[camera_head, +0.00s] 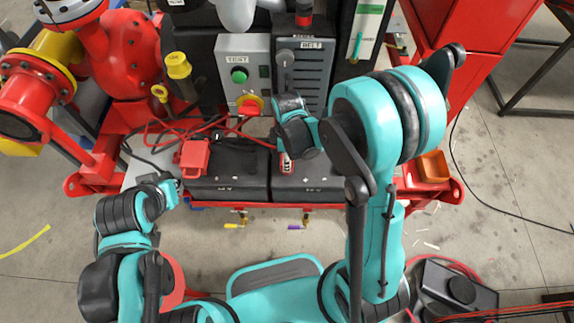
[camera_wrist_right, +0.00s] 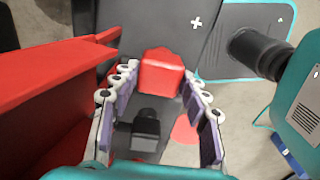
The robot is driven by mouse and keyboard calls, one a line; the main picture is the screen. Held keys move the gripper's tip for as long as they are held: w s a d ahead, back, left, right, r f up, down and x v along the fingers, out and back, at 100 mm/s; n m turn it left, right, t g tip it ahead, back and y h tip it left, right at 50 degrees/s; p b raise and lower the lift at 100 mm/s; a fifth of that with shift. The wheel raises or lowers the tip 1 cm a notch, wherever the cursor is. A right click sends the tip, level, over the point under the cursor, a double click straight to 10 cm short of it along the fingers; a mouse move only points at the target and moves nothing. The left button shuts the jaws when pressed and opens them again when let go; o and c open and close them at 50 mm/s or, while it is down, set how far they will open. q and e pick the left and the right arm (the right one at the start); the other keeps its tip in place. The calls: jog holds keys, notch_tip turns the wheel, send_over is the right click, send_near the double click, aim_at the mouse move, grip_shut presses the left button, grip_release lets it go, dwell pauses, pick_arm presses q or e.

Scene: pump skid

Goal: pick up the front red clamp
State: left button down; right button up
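A red clamp (camera_wrist_right: 160,73) lies between the fingertips of my right gripper (camera_wrist_right: 160,84) in the right wrist view. The fingers stand apart, with a narrow gap visible on each side of it. In the head view my right gripper (camera_head: 286,160) points down over the right dark battery and hides most of what is under it. Another red clamp (camera_head: 192,157) sits on the left battery's left end. My left gripper (camera_head: 172,190) is low at the left, below that clamp; its fingers are too small to read.
Two dark batteries (camera_head: 228,188) stand side by side on the red skid frame. Red cables run behind them. A control box with a green button (camera_head: 239,75) stands behind. A red pump (camera_head: 120,60) is at the left. The floor in front is mostly clear.

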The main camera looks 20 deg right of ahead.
jog(key=c, duration=0.7)
jog(key=shift+r+p, duration=0.35)
jog(key=shift+r, duration=0.3)
notch_tip(320, 180, up, 3)
jog(key=shift+p, duration=0.7)
jog(key=s+d+r+p, duration=0.3)
jog(key=s+d+r, duration=0.2)
jog(key=s, duration=0.5)
jog(key=shift+d+r, duration=0.3)
jog(key=shift+r, duration=0.55)
